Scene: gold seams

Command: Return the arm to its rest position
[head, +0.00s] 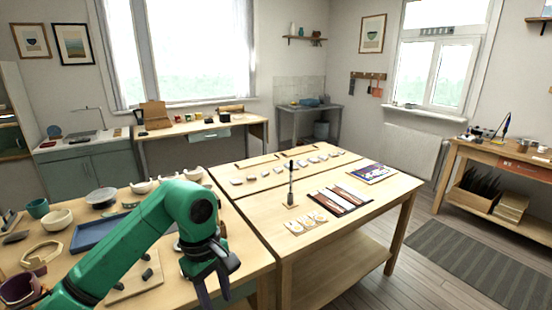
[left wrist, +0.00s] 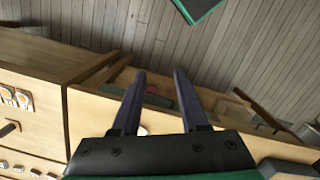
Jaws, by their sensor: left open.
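My left arm is green and comes in from the lower left in the head view. Its gripper (head: 214,278) points down near the front right edge of the left wooden table (head: 245,262). In the left wrist view the gripper (left wrist: 160,78) shows two dark purple fingers spread apart with nothing between them. Below the fingers are a table edge and the plank floor (left wrist: 240,50). My right gripper is in neither view.
A blue tray (head: 90,236), bowls and a teal mug (head: 38,208) stand on the left table. The right wooden table (head: 340,240) holds a small stand (head: 290,190), a striped mat (head: 340,198) and several small pieces.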

